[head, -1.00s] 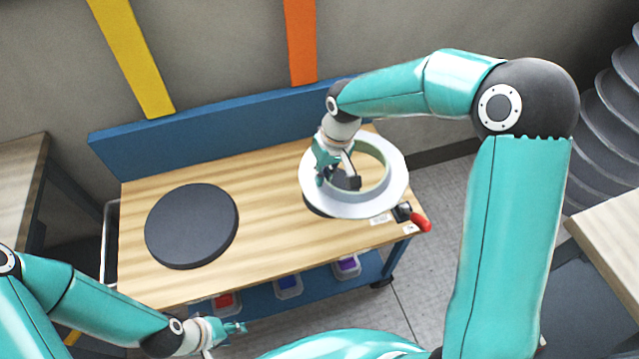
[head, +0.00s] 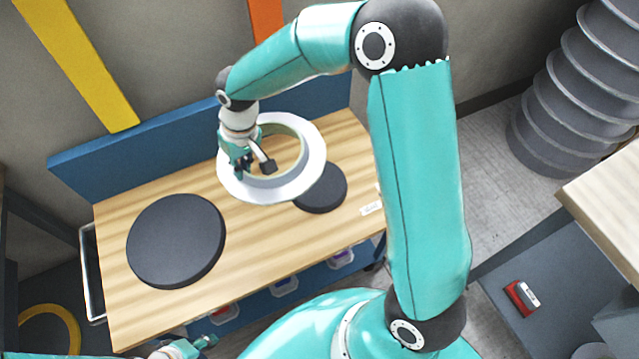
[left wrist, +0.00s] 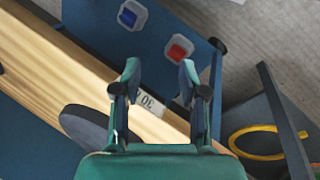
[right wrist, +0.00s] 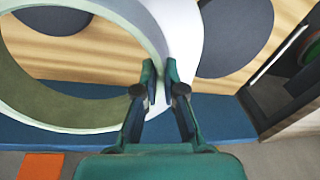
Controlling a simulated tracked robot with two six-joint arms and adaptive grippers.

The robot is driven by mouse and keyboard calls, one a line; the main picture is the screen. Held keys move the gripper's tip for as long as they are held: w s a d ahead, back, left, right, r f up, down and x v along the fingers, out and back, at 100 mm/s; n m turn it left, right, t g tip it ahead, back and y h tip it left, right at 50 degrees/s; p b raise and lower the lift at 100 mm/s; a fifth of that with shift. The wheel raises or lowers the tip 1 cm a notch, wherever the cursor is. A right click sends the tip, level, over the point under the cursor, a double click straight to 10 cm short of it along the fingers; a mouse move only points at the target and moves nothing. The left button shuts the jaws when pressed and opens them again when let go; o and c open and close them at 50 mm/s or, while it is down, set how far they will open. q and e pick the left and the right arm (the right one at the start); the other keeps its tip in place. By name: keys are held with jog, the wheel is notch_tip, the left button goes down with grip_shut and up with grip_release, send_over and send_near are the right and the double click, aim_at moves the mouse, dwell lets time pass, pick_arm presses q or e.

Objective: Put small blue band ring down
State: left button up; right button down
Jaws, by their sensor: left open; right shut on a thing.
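The ring (head: 315,155), with a wide white flange and a pale grey-green inner band, hangs from my right gripper (head: 256,167). It appears held above the wooden table (head: 190,300), between and behind two dark discs. In the right wrist view my right gripper (right wrist: 160,75) is shut on the ring's wall (right wrist: 60,110). The large dark disc (head: 177,242) lies on the left. The smaller dark disc (head: 321,188) lies on the right, partly covered by the ring. My left gripper (head: 205,342) is open and empty by the table's front edge; it also shows in the left wrist view (left wrist: 160,68).
A blue back board (head: 130,155) runs along the table's rear edge. Small coloured bins (left wrist: 178,50) sit on the shelf below. A stack of grey discs (head: 580,90) stands at right. A yellow ring (head: 50,320) is low at left. The table's front middle is clear.

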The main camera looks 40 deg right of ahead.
pick_arm(q)
jog(key=shift+o, duration=0.7)
jog(key=shift+f, duration=0.2)
pick_arm(e)
jog(key=shift+d, duration=0.1)
jog(key=s+d+r+m+b, duration=0.1)
jog(key=s+d+b, duration=0.1)
jog(key=d+b, duration=0.35)
jog(key=s+d+r+m+b, duration=0.1)
jog(key=s+d+r+b, duration=0.1)
jog(key=d+b, duration=0.35)
pick_arm(q)
notch_tip(320, 180, down, 14)
jog(key=b, duration=0.3)
jog(key=shift+f+b, duration=0.15)
jog(key=shift+b, duration=0.2)
pick_arm(e)
jog(key=shift+y, duration=0.3)
jog(key=d+x, duration=0.1)
jog(key=x, duration=0.5)
jog(key=s+d+x, duration=0.1)
jog(key=x, duration=0.5)
jog(key=d+x, duration=0.1)
jog(key=x, duration=0.6)
jog(key=shift+s+d+f, duration=0.1)
jog(key=shift+s+f, duration=0.15)
jog(key=shift+f, duration=0.1)
pick_arm(q)
jog(key=shift+s+f, duration=0.1)
